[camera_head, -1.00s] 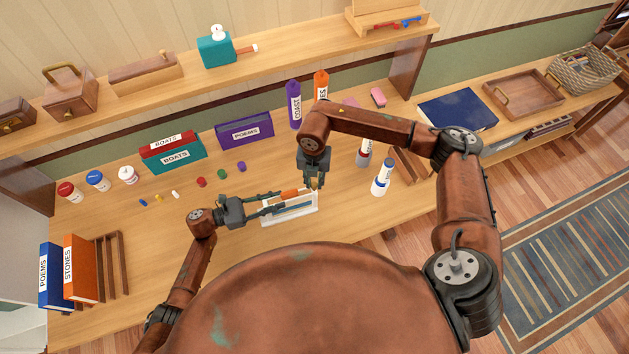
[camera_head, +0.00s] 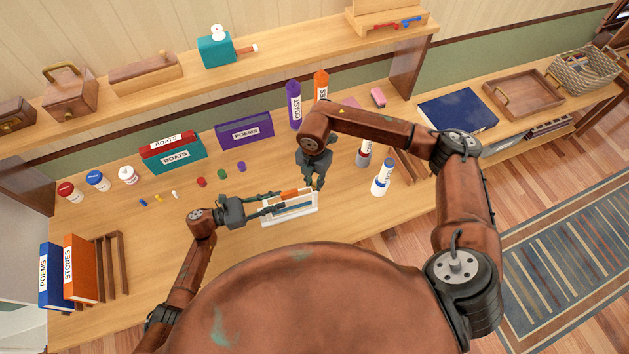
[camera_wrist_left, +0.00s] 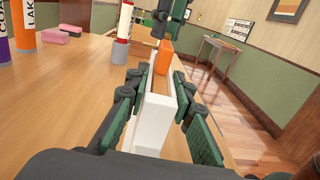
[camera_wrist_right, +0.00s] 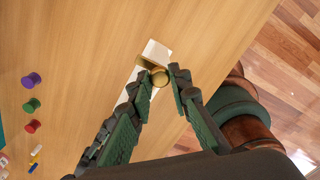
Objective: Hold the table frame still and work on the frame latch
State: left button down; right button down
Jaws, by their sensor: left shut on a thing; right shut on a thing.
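The white table frame (camera_head: 291,219) stands on the wooden table in front of me. An orange piece (camera_head: 290,194) shows at its top; the left wrist view shows it too (camera_wrist_left: 163,57). My left gripper (camera_head: 273,201) is shut on the frame, with a finger on each side of its white bar (camera_wrist_left: 154,122).
A white-and-blue bottle (camera_head: 382,177) stands right of my right gripper. The table left of the frame is mostly clear.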

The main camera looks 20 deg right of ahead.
aim_at(314, 184)
jog(key=c, duration=1.8)
grip_release()
jog(key=shift+o, duration=0.2)
notch_tip(314, 184, up, 12)
pick_arm(q)
jog(key=c, duration=1.6)
grip_release()
